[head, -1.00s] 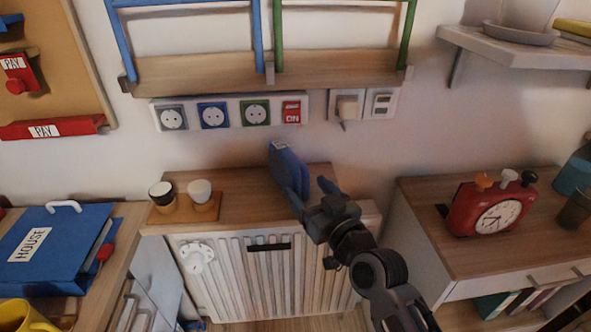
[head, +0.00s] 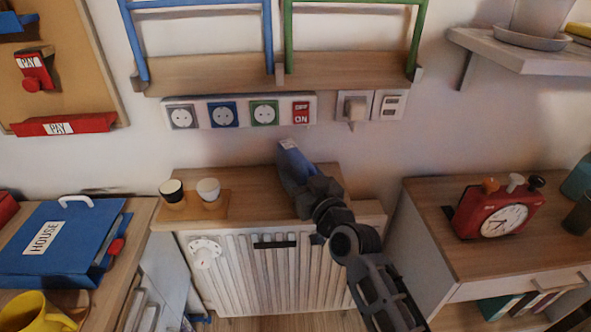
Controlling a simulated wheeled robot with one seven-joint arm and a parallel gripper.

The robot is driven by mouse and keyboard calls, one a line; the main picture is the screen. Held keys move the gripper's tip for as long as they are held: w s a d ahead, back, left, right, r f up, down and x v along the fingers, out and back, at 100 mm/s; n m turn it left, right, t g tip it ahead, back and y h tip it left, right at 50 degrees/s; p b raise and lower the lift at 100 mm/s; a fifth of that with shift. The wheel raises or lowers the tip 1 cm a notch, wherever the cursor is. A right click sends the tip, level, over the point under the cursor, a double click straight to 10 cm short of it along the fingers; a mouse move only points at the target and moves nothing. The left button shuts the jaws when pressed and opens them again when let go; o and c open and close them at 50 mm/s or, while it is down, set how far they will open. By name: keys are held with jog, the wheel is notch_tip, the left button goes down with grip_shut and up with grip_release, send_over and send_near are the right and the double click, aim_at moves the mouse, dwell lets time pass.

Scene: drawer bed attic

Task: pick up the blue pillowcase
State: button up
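A folded dark blue item with a small pale tag, apparently the blue pillowcase (head: 293,163), stands on the wooden top above the radiator, near the wall. My gripper (head: 303,190) is right at its near side and overlaps its lower part in the picture. The fingers are dark and blend with the blue cloth. I cannot tell whether they are around it, touching it or closed. The lower part of the pillowcase is hidden behind my gripper.
Two small cups (head: 190,191) stand on a wooden holder left of the pillowcase. A socket strip (head: 237,113) is on the wall above. A red clock (head: 496,211) stands on the right cabinet (head: 428,203). A blue HOUSE folder (head: 54,240) lies on the left desk.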

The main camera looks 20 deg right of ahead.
jog(key=c, duration=0.9)
jog(key=shift+r, duration=0.15)
